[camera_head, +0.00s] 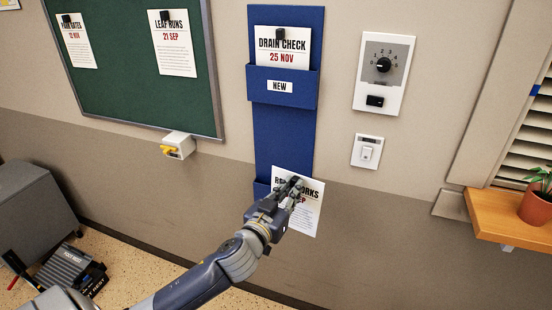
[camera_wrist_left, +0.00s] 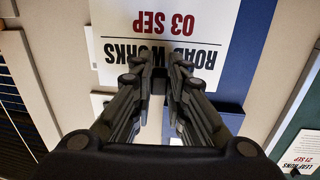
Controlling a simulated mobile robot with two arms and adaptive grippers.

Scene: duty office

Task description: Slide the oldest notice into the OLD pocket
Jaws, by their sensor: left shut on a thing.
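My left gripper (camera_head: 292,190) is shut on a white notice (camera_head: 306,214) that reads ROAD WORKS. In the left wrist view the notice (camera_wrist_left: 170,22) is upside down and dated 03 SEP, with the fingers (camera_wrist_left: 160,78) at its clip end. The notice hangs in front of the lower end of a blue wall holder (camera_head: 283,140). A lower pocket (camera_head: 262,188) shows only at its left edge; the notice and gripper hide the rest, and no OLD label shows. I cannot tell whether the notice is inside it. My right gripper is not in view.
The upper pocket, labelled NEW, holds a DRAIN CHECK notice (camera_head: 283,46), 25 NOV. The green board (camera_head: 125,85) carries LEAF RUNS (camera_head: 172,50), 21 SEP, and another notice (camera_head: 77,45), 12 NOV. A dial panel (camera_head: 384,75) and switch (camera_head: 367,151) sit right. A shelf (camera_head: 500,222) holds a plant.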

